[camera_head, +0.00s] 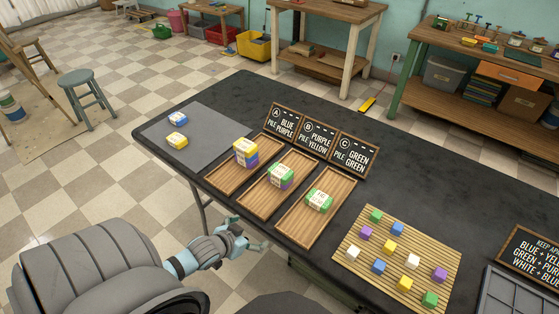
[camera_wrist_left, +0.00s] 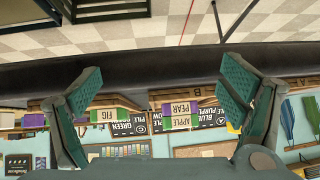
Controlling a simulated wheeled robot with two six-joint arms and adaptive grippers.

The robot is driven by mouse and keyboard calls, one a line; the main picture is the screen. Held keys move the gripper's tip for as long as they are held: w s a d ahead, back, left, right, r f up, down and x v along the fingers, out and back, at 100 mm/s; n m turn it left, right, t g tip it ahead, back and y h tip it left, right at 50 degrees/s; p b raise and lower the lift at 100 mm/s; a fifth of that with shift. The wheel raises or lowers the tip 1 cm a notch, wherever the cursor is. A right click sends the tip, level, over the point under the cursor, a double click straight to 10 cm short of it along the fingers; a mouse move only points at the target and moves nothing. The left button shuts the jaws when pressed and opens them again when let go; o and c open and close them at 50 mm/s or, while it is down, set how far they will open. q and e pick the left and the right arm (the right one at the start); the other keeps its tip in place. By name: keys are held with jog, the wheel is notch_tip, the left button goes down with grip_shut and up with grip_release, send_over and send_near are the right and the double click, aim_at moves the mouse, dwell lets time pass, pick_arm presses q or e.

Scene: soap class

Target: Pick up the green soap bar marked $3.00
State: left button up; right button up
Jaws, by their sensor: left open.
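Another green bar (camera_head: 284,168) lies on top of a purple one in the middle tray (camera_head: 253,208). No $3.00 mark is readable on any of them. My left gripper (camera_head: 257,238) is at the table's near edge, apart from the bars. In the left wrist view its two fingers are spread with nothing between them (camera_wrist_left: 162,76). Beyond them, that view shows a green bar labelled FIG (camera_wrist_left: 105,114) and stacked bars labelled PEAR and APPLE. My right gripper is not in view.
A left tray holds a yellow bar (camera_head: 243,146) on a purple one. Chalkboard signs (camera_head: 317,137) stand behind the trays. A slatted mat (camera_head: 345,251) with several small coloured blocks lies to the right. A grey mat (camera_head: 208,131) holds two blocks. Dark tabletop behind the slatted mat is clear.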

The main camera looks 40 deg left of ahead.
pick_arm(q)
jog(key=w+a+r+t+h, duration=0.1)
jog(key=w+a+r+t, duration=0.1)
jog(key=w+a+r, duration=0.3)
jog(key=w+r+t, duration=0.2)
jog(key=r, duration=0.4)
jog(key=b, duration=0.8)
send_near(280, 172)
jog(key=shift+w+f, duration=0.55)
jog(key=shift+f, duration=0.15)
jog(key=b+x, duration=0.2)
jog(key=x, duration=0.1)
jog(key=b+x, duration=0.2)
jog(key=x, duration=0.2)
jog(key=shift+a+r+b, duration=0.1)
jog(key=shift+r+b, duration=0.15)
jog(key=shift+b, duration=0.15)
jog(key=shift+w+f, duration=0.1)
jog(key=shift+w, duration=0.35)
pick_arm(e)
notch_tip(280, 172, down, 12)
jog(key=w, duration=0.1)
pick_arm(q)
jog(key=c, duration=1.3)
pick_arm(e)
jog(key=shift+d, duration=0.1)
